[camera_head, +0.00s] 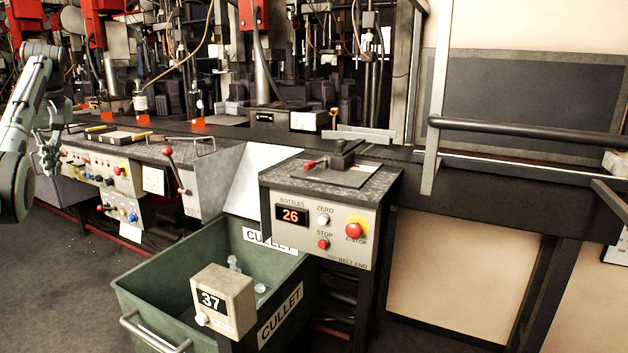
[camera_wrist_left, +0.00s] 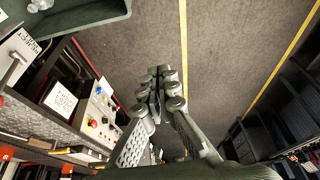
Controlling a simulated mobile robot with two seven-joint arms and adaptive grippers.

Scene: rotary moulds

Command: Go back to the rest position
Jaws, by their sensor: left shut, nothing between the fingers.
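My left arm comes in at the left edge of the head view. Its gripper (camera_head: 48,160) hangs beside the left end of the control panels and holds nothing. In the left wrist view the fingers of the left gripper (camera_wrist_left: 160,76) are together and empty, above bare grey floor. My right gripper is in neither view.
A green cullet bin (camera_head: 160,265) holds a few glass pieces. A box marked 37 (camera_head: 222,300) stands in front of it. The belt-end console (camera_head: 340,222) has an E-stop button and shows 26. Control panels (camera_head: 105,172) line the machine. The floor (camera_head: 70,290) at the left is clear.

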